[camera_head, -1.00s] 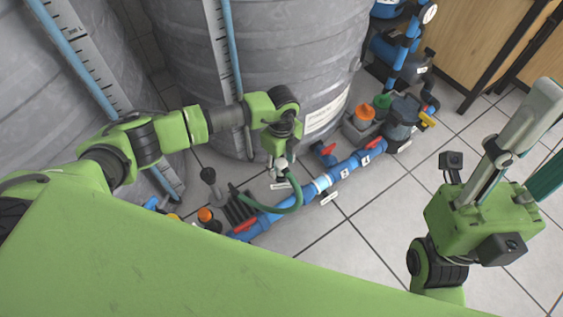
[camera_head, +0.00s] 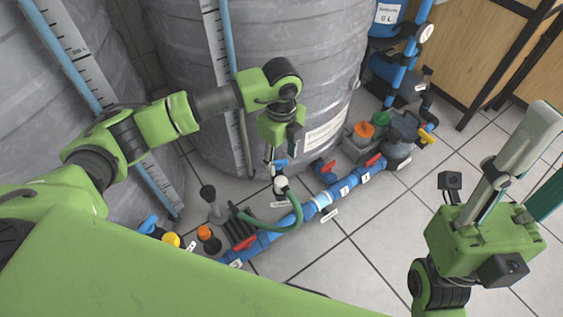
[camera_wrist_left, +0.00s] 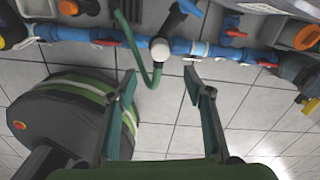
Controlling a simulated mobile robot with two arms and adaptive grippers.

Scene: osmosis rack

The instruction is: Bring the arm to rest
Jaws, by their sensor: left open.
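My left arm reaches in from the left in the head view. Its gripper (camera_head: 272,160) points down, above the white-capped fitting (camera_head: 280,185) of a green hose (camera_head: 272,229). In the left wrist view the two fingers (camera_wrist_left: 161,75) are spread with nothing between them. The white cap (camera_wrist_left: 159,49) lies beyond the fingertips, apart from them, with a blue handle (camera_wrist_left: 183,12) above it. My right gripper (camera_head: 540,165) is at the right edge, over the floor. Its fingers look apart, but their tips are partly cut off.
A blue pipe (camera_head: 342,187) with red valve handles runs along the floor below the left gripper. Large grey tanks (camera_head: 285,45) stand behind it. A pump (camera_head: 402,137) and a wooden cabinet (camera_head: 465,45) are at the back right. Tiled floor (camera_head: 375,225) is clear between the arms.

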